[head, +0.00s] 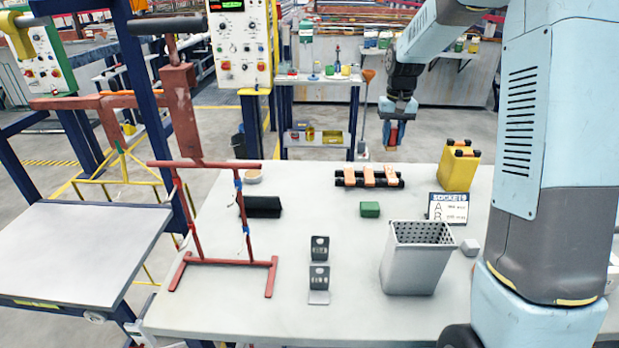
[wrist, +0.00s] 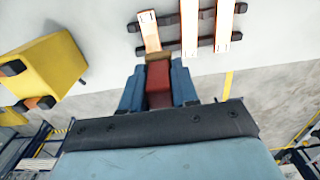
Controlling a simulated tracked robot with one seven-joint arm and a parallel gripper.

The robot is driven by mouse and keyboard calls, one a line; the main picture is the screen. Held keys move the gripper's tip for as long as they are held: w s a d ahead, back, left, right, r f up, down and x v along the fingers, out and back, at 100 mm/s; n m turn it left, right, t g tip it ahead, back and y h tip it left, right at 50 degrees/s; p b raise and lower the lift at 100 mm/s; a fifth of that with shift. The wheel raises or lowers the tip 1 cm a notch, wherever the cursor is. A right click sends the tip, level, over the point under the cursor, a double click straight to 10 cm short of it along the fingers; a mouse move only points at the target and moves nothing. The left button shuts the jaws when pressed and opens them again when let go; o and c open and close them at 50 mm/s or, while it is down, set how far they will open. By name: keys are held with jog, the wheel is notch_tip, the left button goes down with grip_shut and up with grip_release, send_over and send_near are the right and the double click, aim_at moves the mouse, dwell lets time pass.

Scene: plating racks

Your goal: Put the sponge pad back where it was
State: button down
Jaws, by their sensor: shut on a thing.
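My gripper (head: 398,108) is shut on a red-brown block (head: 393,134), which I take to be the sponge pad. It hangs above the far edge of the grey table (head: 330,240), behind the copper bars. In the wrist view the pad (wrist: 159,82) sits between the two blue fingers (wrist: 158,90), its outer end showing. A small green block (head: 370,209) lies on the table, nearer the middle.
Three copper bars (head: 369,175) lie across dark rails behind the green block. A yellow container (head: 459,166), a label sign (head: 448,208) and a grey perforated bin (head: 410,275) stand right. A black brush-like block (head: 261,207) and red stand (head: 198,215) are left.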

jog(key=s+a+r, duration=0.1)
jog(key=s+a, duration=0.6)
jog(key=a, duration=0.4)
jog(key=s+a+r, duration=0.1)
jog(key=s+a, duration=0.5)
jog(key=a, duration=0.5)
jog(key=w+a+f, duration=0.2)
jog(key=w+f, duration=0.1)
jog(key=w, duration=0.1)
jog(key=w+a+f, duration=0.1)
jog(key=w+f, duration=0.2)
jog(key=w, duration=0.1)
jog(key=w+a+f, duration=0.2)
jog(key=w+f, duration=0.1)
jog(key=shift+w+a+f, duration=0.25)
jog(key=shift+w+a, duration=0.1)
jog(key=shift+w, duration=0.05)
jog(key=shift+w+f, duration=0.25)
jog(key=shift+f, duration=0.05)
jog(key=shift+a+f, duration=0.1)
jog(key=shift+f, duration=1.5)
jog(key=c, duration=0.8)
grip_release()
jog(key=shift+c, duration=0.2)
